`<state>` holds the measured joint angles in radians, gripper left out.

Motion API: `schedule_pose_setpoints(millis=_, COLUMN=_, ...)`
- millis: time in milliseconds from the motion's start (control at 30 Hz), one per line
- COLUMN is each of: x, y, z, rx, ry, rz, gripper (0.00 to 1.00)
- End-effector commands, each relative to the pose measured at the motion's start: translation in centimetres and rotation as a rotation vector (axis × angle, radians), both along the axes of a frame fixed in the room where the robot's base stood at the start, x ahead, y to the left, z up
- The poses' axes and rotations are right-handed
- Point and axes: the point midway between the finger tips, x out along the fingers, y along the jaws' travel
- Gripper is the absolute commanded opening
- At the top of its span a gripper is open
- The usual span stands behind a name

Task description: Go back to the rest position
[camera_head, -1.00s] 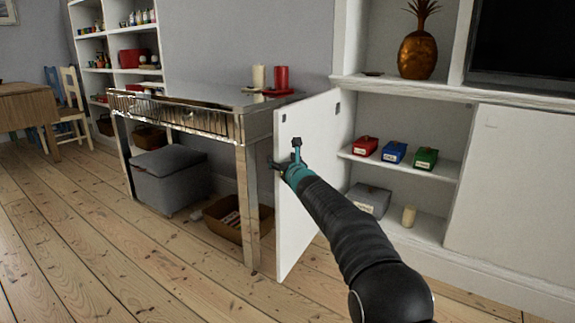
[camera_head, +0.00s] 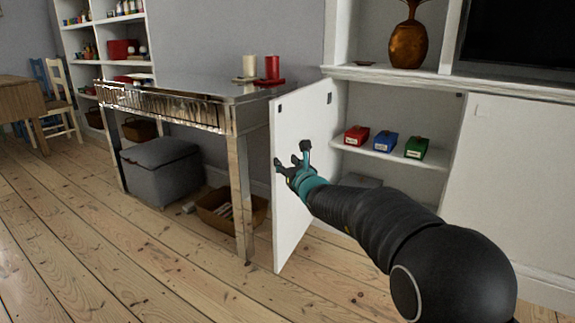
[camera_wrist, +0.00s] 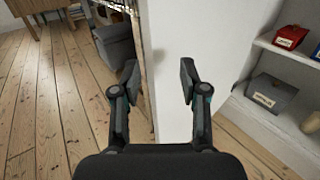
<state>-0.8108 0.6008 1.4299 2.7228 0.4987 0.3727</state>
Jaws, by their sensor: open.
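My gripper (camera_head: 292,160) is open and empty in the head view, in front of the open white cabinet door (camera_head: 290,215). In the wrist view my gripper (camera_wrist: 158,82) has its two fingers wide apart. The edge of the cabinet door (camera_wrist: 168,100) shows between and beyond them. I cannot tell whether a finger touches the door. My dark arm reaches in from the lower right and hides part of the cabinet's lower shelf in the head view.
Red (camera_head: 356,135), blue (camera_head: 385,141) and green (camera_head: 416,147) boxes sit on the cabinet shelf. A grey box (camera_wrist: 271,93) is below. A mirrored table (camera_head: 160,108) with two candles stands left, above a grey ottoman (camera_head: 160,172) and a brown basket (camera_head: 215,212). Floorboards at left are clear.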

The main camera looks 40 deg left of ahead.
Motion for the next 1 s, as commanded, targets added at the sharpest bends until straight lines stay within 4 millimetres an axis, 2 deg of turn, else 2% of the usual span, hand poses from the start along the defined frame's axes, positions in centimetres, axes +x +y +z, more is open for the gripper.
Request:
schedule_pose_setpoints(millis=200, x=-0.5, y=-0.7, z=0.0, rx=0.001, ry=-0.001, rz=0.001, gripper=0.44)
schedule_pose_setpoints(millis=733, x=-0.5, y=-0.7, z=0.0, rx=-0.002, ry=-0.003, rz=0.001, gripper=0.44)
schedule_pose_setpoints(millis=867, x=-1.1, y=-0.3, z=0.2, rx=-0.039, ry=-0.083, rz=0.034, gripper=0.44)
schedule_pose_setpoints(millis=967, x=-2.8, y=0.2, z=-1.5, rx=-0.130, ry=-0.188, rz=0.110, gripper=0.44)
schedule_pose_setpoints(millis=1000, x=-3.8, y=0.3, z=-2.7, rx=-0.178, ry=-0.234, rz=0.152, gripper=0.44)
